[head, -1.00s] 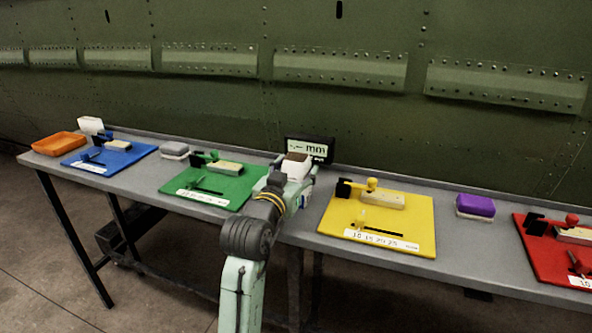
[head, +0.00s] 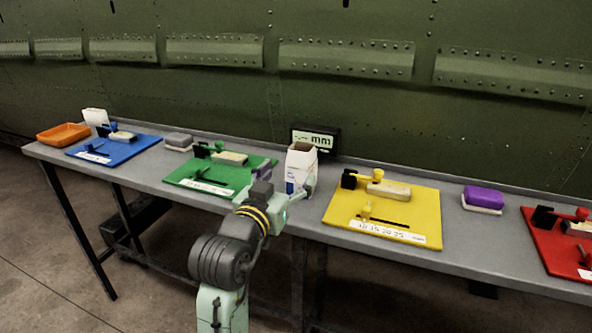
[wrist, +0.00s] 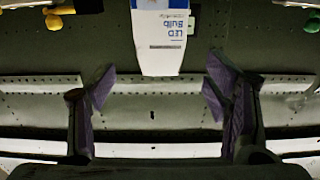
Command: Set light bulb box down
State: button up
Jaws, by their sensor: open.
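The light bulb box (head: 299,168) is a white carton with a brown top and a blue patch low on its front. It stands upright on the grey table between the green and yellow boards. In the wrist view its printed face (wrist: 162,40) shows upside down at the top centre. My gripper (head: 285,182) is at the box's near side, partly hidden by my arm. In the wrist view my gripper (wrist: 160,95) is open, its purple-padded fingers spread wide, with the box beyond the tips and between their lines, apart from both.
The green board (head: 190,181) lies left of the box and the yellow board (head: 425,220) right. A display reading "mm" (head: 315,138) stands behind. A purple block (head: 483,197), a grey block (head: 178,140) and an orange tray (head: 62,135) are farther off.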

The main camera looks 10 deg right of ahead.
jog(key=shift+v, duration=1.75)
